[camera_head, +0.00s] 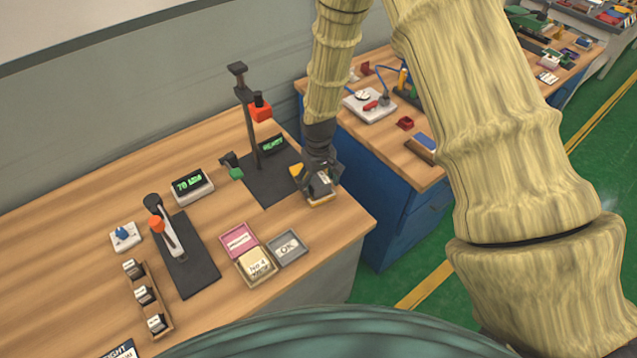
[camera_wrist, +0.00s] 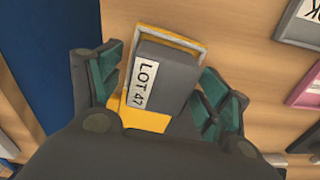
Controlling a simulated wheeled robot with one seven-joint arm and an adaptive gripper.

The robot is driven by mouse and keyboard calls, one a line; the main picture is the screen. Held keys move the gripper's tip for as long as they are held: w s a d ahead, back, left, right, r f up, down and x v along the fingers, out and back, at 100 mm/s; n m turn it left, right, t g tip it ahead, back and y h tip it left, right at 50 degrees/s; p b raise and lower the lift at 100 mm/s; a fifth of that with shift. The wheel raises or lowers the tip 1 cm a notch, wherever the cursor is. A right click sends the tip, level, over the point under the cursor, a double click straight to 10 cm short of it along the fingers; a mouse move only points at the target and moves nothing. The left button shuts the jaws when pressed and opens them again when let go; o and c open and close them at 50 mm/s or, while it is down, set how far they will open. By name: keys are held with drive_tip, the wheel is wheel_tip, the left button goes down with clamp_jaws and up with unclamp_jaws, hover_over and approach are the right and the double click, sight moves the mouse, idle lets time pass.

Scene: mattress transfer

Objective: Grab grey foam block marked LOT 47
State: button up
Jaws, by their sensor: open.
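The grey foam block (camera_wrist: 168,78) with a white label reading LOT 47 shows in the wrist view, lying in a yellow-edged holder (camera_wrist: 145,119). In the head view the block (camera_head: 320,186) is partly hidden by my gripper at the right end of the wooden bench. My gripper (camera_wrist: 165,88) is open, with one green-padded finger on each side of the block. A gap shows between the right finger and the block; the left finger is close to the holder's edge, and I cannot tell if it touches.
A black stand with a red head (camera_head: 260,107) rises just left of my gripper. Pink (camera_head: 226,252), grey (camera_head: 304,250) and cream (camera_head: 246,279) trays lie in front. A second bench with a blue cabinet (camera_head: 400,225) stands to the right across a gap.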

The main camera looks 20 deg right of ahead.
drive_tip(key=shift+c, duration=0.2)
drive_tip(key=c, duration=1)
